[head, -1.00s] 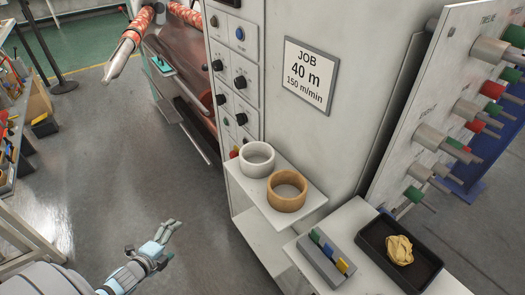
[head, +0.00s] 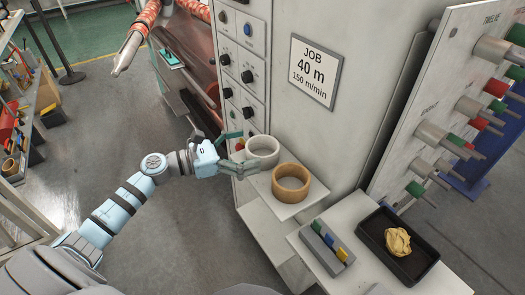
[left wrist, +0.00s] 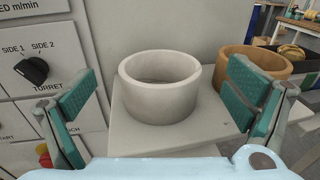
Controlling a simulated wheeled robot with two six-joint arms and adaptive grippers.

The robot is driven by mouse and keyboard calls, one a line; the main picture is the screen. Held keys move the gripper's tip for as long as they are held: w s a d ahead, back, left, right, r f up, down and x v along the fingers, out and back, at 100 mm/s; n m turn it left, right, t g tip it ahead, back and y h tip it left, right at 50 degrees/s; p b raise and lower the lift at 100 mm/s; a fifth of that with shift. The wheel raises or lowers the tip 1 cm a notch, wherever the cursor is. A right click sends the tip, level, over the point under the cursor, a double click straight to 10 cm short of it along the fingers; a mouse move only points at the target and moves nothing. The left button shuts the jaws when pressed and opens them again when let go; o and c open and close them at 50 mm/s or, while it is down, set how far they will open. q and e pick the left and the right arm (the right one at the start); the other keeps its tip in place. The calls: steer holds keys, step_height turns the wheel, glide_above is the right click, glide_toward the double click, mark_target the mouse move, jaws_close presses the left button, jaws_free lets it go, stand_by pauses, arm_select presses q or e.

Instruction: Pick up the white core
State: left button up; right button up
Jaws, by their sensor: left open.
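The white core (head: 262,151) is a short, wide ring standing on a small shelf (head: 290,208) on the machine's front. It also shows in the left wrist view (left wrist: 160,98), upright between my fingers. My left gripper (head: 236,152) is open at the core's left side, with teal finger pads. In the left wrist view the left gripper (left wrist: 160,100) has one pad on each side of the core, with a gap on the left; whether the right pad touches cannot be told.
A brown core (head: 291,183) stands close to the right of the white core, and in the left wrist view it (left wrist: 254,62) is just behind the right finger. A control panel (head: 240,60) is beside the shelf.

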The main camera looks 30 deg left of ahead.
mark_target(276, 143)
arm_select(q)
steer(key=p+x, duration=0.1)
steer(key=x, duration=0.3)
steer(key=shift+w+d+f, duration=0.1)
steer(key=shift+w+f, duration=0.1)
steer(key=shift+s, duration=0.1)
steer(key=c, duration=1.2)
steer(key=shift+c, duration=0.3)
